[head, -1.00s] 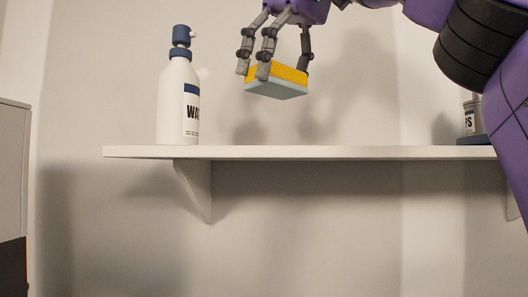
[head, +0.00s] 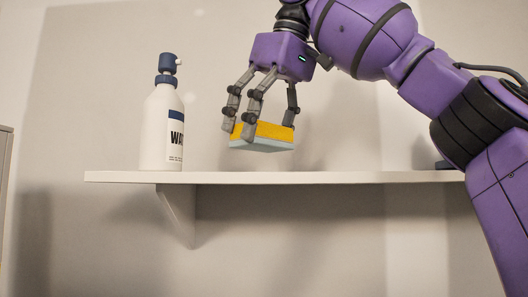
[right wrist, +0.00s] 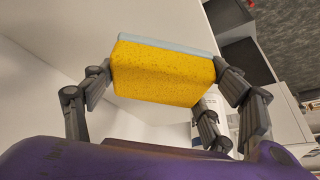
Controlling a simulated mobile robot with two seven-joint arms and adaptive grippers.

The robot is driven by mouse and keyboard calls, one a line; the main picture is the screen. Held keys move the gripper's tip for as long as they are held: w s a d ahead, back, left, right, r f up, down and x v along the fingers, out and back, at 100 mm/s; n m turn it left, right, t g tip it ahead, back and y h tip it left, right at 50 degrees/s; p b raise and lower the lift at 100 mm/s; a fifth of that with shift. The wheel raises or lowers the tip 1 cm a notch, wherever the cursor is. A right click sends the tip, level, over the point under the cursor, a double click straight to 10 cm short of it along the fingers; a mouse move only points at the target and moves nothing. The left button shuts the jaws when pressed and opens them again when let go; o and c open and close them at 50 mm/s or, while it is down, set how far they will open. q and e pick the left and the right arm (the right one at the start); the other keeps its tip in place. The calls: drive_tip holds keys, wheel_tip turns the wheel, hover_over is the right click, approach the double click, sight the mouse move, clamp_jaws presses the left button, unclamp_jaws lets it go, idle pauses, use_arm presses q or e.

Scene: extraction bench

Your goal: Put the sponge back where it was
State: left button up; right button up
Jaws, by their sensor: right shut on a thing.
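The sponge (head: 263,137) is a block with a yellow upper part and a pale blue-grey underside. My right gripper (head: 262,122) is shut on it and holds it a little above the white shelf (head: 330,178), apart from the board. In the right wrist view the sponge (right wrist: 165,75) sits between the dark fingers, its yellow face toward the camera. My left gripper is not in view.
A white bottle (head: 160,130) with a blue pump top stands on the shelf, left of the sponge. The shelf's right part is partly behind my right arm, where a dark object (head: 443,165) shows. The shelf between bottle and arm looks clear.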

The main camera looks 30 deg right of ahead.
sight(264, 149)
drive_tip(key=shift+f, duration=2)
drive_tip(key=shift+a, duration=0.1)
drive_tip(key=o, duration=1.2)
drive_tip(key=shift+f, duration=0.15)
drive_tip(key=v, duration=0.4)
drive_tip(key=a+v, duration=0.1)
drive_tip(key=v, duration=0.1)
drive_tip(key=shift+d+r, duration=0.1)
drive_tip(key=shift+r, duration=0.3)
drive_tip(key=shift+s+d+r, duration=0.2)
drive_tip(key=shift+r, duration=0.35)
